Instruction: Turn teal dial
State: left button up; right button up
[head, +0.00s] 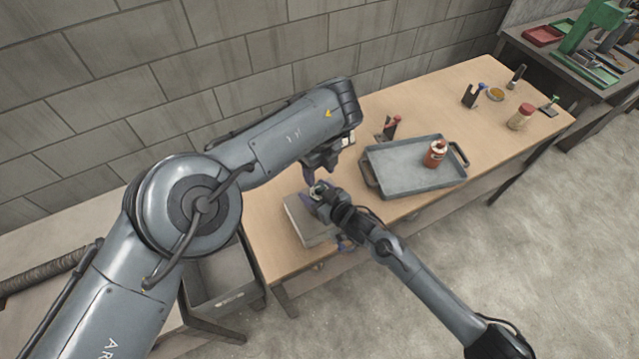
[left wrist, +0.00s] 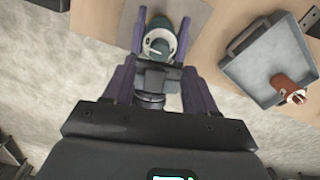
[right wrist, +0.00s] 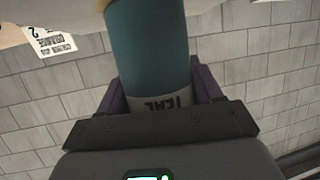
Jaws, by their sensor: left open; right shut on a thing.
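The teal dial (right wrist: 148,50) fills the middle of the right wrist view as a teal cylinder, with a pale band lettered "TEAL" near its base. My right gripper (right wrist: 155,88) is shut on it, with a purple finger on either side. In the left wrist view the dial's teal and white end (left wrist: 160,42) shows between the spread purple fingers of my left gripper (left wrist: 160,38). I cannot tell whether those fingers touch it. In the head view my left gripper (head: 320,173) hangs open just above my right gripper (head: 322,197), which largely hides the dial.
A grey mat or plate (head: 303,228) lies below the grippers on the wooden table. A grey tray (head: 395,165) with a red bottle (head: 435,156) is to the right. Small items (head: 390,127) stand behind it. A jar (head: 521,117) and other items sit at the far right.

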aim_at(320, 187)
pick_arm(q)
jog(key=shift+f, duration=3.2)
grip_shut()
jog(key=n, duration=0.3)
grip_release()
notch_tip(320, 187, up, 12)
